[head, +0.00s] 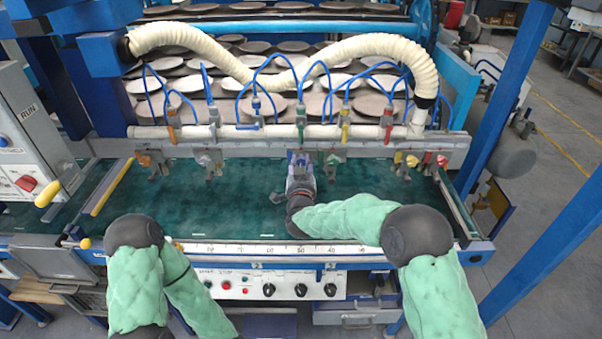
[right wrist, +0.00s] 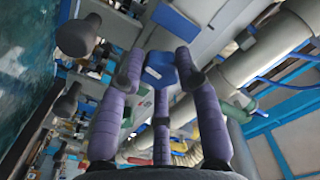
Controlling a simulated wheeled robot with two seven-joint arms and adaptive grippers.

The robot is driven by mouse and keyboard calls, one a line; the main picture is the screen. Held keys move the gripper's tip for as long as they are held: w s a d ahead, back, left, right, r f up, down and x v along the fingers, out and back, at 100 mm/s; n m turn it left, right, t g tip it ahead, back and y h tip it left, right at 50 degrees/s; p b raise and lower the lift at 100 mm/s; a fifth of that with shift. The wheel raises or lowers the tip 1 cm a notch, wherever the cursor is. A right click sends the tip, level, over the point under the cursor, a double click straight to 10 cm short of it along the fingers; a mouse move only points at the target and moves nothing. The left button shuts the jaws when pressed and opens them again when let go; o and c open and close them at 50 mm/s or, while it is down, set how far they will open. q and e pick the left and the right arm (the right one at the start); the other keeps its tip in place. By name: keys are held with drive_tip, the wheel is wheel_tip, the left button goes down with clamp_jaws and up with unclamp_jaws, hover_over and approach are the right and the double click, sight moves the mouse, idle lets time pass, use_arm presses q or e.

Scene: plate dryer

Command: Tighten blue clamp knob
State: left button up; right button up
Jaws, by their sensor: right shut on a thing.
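The blue clamp knob (right wrist: 160,72) shows in the right wrist view between the tips of my right gripper (right wrist: 160,78). The purple-grey fingers are shut on it from both sides. In the head view my right gripper (head: 300,178) reaches to the middle clamp on the rail, and the blue knob is mostly hidden behind it. Whether the knob is tight cannot be told. My left arm stands at the lower left of the head view, and its gripper is out of sight.
Other clamps hang along the rail: orange (head: 152,162) and grey-green (head: 210,162) to the left, green (head: 333,160), yellow (head: 405,162) and red (head: 436,162) to the right. Blue hoses loop above. A control panel (head: 265,288) stands below.

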drive_tip(key=m+b, duration=1)
drive_tip(key=shift+f, duration=0.2)
drive_tip(key=m+b, duration=0.1)
drive_tip(key=m, duration=0.1)
drive_tip(key=shift+r+m+b, duration=0.1)
drive_tip(key=shift+m+b, duration=0.2)
drive_tip(key=shift+m, duration=1.6)
drive_tip(key=o, duration=1.2)
drive_tip(key=shift+c, duration=0.2)
drive_tip(key=shift+s, duration=0.1)
